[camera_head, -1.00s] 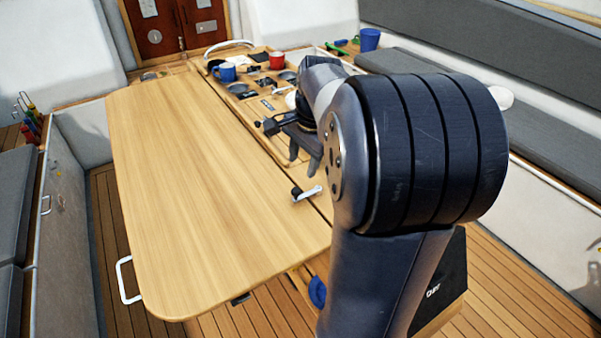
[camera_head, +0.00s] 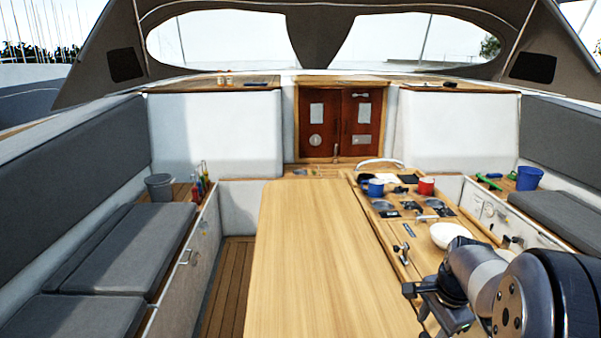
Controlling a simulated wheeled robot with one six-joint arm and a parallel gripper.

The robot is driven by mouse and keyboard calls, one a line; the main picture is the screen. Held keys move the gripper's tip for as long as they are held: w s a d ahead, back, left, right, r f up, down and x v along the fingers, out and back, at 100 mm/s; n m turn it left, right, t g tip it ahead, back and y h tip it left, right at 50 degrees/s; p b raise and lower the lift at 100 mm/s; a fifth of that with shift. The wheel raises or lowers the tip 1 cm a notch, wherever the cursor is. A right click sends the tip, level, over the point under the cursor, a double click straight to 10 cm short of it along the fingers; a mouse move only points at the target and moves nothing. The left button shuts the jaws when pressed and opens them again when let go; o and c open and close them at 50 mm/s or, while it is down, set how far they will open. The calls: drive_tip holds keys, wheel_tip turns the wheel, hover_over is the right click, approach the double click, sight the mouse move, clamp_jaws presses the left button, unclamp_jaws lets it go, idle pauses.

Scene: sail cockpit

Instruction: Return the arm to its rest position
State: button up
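My arm is folded at the lower right of the head view, with its dark rounded joint nearest the camera. My gripper (camera_head: 436,306) hangs at the arm's far end, above the right side of the wooden table (camera_head: 318,255). Its dark fingers are small and partly hidden, so their opening is unclear. I see no object held in it.
The table's inset holds a blue mug (camera_head: 375,188), a red mug (camera_head: 426,187) and a white bowl (camera_head: 451,235) close beyond my arm. A blue bucket (camera_head: 529,178) stands on the right bench, a grey bucket (camera_head: 159,187) on the left. The table's left half is clear.

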sight(426, 334)
drive_tip(key=f, duration=0.3)
drive_tip(key=shift+w, duration=0.3)
drive_tip(key=shift+w+m, duration=0.2)
drive_tip(key=shift+m, duration=0.1)
